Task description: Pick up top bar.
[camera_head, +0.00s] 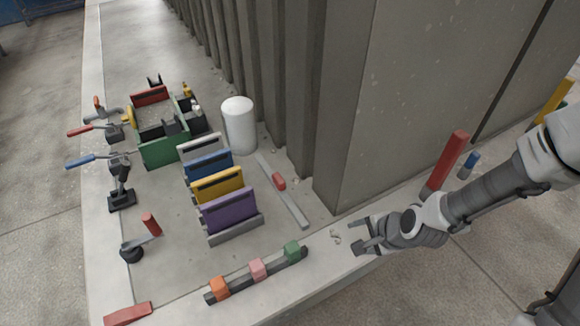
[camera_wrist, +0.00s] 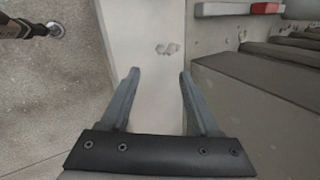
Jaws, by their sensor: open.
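No part is labelled as the top bar, so I cannot tell which one it is. In the head view, a rack (camera_head: 250,231) holds upright slotted bars: white (camera_head: 199,147), blue (camera_head: 207,167), yellow (camera_head: 216,186) and purple (camera_head: 229,212). Behind it is a mould frame with a green side (camera_head: 163,152) and a red far side (camera_head: 150,96). My gripper (camera_head: 356,238) is open and empty, to the right of the rack, over the pale ledge. In the wrist view its two fingers (camera_wrist: 158,78) are apart with only the ledge between them.
Small hex pieces (camera_wrist: 167,48) lie on the ledge ahead of my fingers. A grey strip with a red grip (camera_head: 280,182) lies beside the rack. A white cylinder (camera_head: 239,125) stands behind. A dark rail (camera_head: 274,272) holds coloured blocks. A tall ribbed concrete wall (camera_head: 400,100) rises close by.

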